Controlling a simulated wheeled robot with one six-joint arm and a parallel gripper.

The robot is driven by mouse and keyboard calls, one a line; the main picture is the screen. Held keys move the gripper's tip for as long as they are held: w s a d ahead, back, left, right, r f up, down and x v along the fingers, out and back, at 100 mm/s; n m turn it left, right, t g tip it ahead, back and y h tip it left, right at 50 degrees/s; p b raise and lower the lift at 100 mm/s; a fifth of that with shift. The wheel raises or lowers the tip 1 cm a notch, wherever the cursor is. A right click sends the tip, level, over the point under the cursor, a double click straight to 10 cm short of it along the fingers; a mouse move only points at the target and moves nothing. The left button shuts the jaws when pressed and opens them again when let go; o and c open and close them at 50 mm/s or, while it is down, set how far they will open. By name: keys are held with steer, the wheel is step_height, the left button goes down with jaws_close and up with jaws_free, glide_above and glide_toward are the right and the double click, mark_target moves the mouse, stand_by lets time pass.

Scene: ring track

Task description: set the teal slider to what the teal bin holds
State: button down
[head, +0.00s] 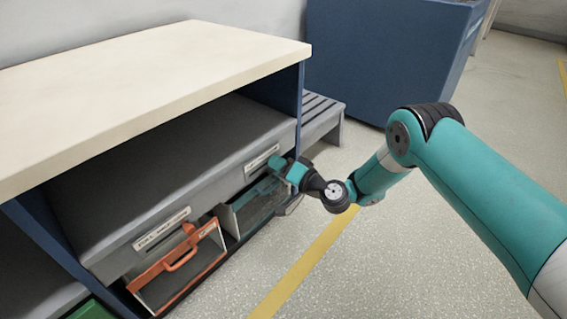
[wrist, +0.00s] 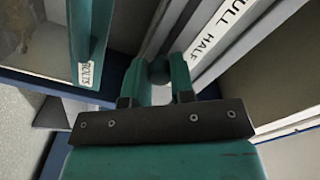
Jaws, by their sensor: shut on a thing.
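The teal bin (head: 231,220) sits under the grey shelf, right of the orange bin, with a see-through front. In the wrist view its teal frame (wrist: 90,35) is at the left, with a label reading BOLTS. Its fill level cannot be told clearly. My gripper (head: 275,164) is at the shelf front above the teal bin. In the wrist view its fingers (wrist: 160,78) are shut on a rounded teal knob, the teal slider (wrist: 158,71). Beside it a white scale strip (wrist: 205,42) shows part of FULL and HALF. The rest of the strip is hidden.
The orange bin (head: 158,266) has its own label strip (head: 160,228) above it. A cream-topped bench (head: 150,90) overhangs the shelf. A grey slatted stand (head: 322,115) and a large blue cabinet (head: 385,60) are behind. The floor to the right is open, with a yellow line (head: 305,262).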

mark_target(262, 166)
steer(key=shift+s+a+p, duration=0.3)
steer(key=shift+s+a, duration=0.6)
steer(key=shift+s, duration=0.2)
steer(key=shift+s+a, duration=0.1)
steer(key=shift+a, duration=0.15)
steer(key=c, duration=1)
jaws_free()
steer(key=shift+d, duration=0.2)
steer(key=shift+o, duration=0.2)
steer(key=shift+d, duration=0.1)
steer(key=p+v, duration=1.7)
steer(key=p, duration=0.9)
steer(key=shift+d, duration=0.2)
